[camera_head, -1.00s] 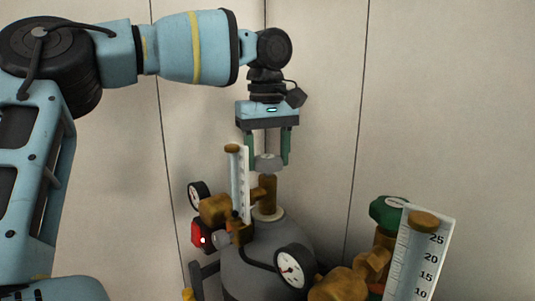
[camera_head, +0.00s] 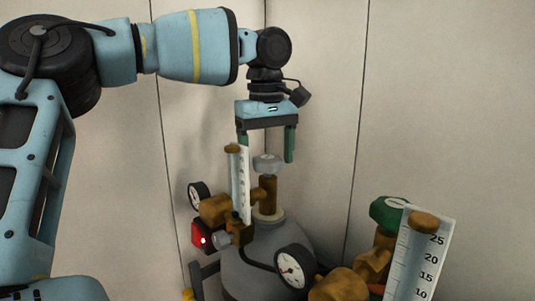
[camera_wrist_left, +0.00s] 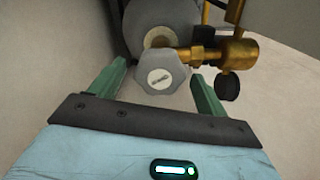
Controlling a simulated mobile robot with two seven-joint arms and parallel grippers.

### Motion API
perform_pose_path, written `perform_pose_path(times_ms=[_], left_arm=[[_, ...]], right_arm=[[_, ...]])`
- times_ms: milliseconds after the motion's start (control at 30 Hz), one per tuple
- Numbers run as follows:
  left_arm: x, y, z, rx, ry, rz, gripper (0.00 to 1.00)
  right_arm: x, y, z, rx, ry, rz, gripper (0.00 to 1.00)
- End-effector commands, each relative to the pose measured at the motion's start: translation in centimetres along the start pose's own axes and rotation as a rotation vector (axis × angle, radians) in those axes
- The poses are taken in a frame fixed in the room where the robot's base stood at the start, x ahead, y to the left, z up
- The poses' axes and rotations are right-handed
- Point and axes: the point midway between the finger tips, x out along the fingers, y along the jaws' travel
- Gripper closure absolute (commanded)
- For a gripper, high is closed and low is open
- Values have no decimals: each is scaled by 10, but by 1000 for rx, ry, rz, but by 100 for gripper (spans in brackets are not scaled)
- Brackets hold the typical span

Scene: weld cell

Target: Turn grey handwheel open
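The grey handwheel (camera_head: 267,163) sits on top of the brass valve (camera_head: 268,193) of a grey cylinder (camera_head: 262,250). My left gripper (camera_head: 267,152) points down over the handwheel with its green fingers open, one to each side and apart from it. In the left wrist view, the handwheel (camera_wrist_left: 162,75) lies between and a little beyond the two open fingertips (camera_wrist_left: 160,76). Part of the left finger is hidden behind the flow tube in the head view. My right gripper is not in view.
A second valve with a green handwheel (camera_head: 388,212) and a large scaled tube (camera_head: 420,255) stand at right. Wall panels (camera_head: 440,100) are behind.

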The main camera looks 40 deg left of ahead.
Motion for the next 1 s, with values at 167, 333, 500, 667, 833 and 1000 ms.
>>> perform_pose_path(times_ms=[167, 333, 500, 667, 833, 1000], left_arm=[[1, 0, 0, 1, -2, -3, 24], [-4, 1, 0, 0, -1, -2, 24], [-26, 1, 0, 0, 0, -2, 24], [-52, 1, 0, -1, -1, -1, 24], [-70, 1, 0, -1, 0, -2, 24], [-77, 0, 0, 0, -1, -3, 24]], right_arm=[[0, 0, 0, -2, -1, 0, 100], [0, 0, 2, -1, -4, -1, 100], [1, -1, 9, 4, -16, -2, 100], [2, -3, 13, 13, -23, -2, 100], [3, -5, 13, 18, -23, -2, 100], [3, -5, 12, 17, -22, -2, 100]])
